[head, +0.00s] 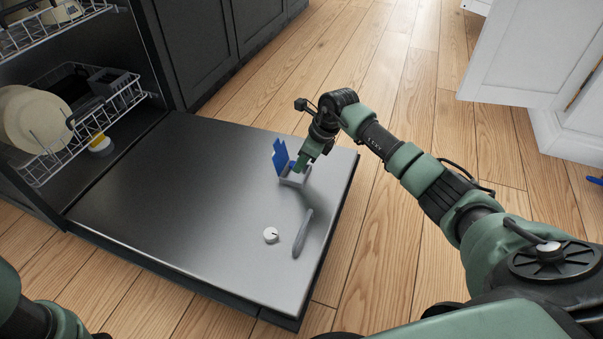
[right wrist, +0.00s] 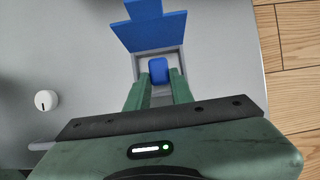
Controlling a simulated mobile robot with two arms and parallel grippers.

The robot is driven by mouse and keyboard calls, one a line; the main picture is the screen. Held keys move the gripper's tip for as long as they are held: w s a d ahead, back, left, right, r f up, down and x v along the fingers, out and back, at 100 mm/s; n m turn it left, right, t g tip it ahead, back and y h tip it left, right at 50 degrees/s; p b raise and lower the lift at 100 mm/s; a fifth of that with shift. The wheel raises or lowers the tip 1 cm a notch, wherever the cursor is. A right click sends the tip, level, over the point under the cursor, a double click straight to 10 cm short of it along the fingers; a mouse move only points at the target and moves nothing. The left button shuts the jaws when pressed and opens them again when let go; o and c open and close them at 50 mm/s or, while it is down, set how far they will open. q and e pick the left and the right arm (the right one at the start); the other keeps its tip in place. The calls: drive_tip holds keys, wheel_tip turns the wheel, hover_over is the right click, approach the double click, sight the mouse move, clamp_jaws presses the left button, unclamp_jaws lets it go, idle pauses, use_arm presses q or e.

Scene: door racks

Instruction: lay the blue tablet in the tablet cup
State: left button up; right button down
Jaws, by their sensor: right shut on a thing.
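The tablet cup (head: 293,181) is a small grey open box on the lowered dishwasher door, with its blue lid (head: 280,157) standing open. The cup (right wrist: 140,72) and lid (right wrist: 150,33) also show in the right wrist view. My right gripper (head: 302,167) is at the cup, pointing down. It is shut on the blue tablet (right wrist: 159,70), which sits between the fingertips over or inside the cup opening; whether it touches the cup floor cannot be told. In the head view the fingers mostly hide the tablet. My left gripper is out of view.
The dishwasher door (head: 170,190) is lowered flat. A white round knob (head: 271,235) and a grey bar (head: 302,234) lie nearer me on it. Wire racks (head: 90,125) with plates (head: 33,120) are at left. The door's middle is clear.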

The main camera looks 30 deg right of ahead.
sight(297, 177)
wheel_tip(297, 177, down, 4)
drive_tip(key=shift+r+b, duration=0.2)
drive_tip(key=shift+b, duration=0.55)
drive_tip(key=shift+r, duration=0.15)
drive_tip(key=c, duration=1.5)
unclamp_jaws()
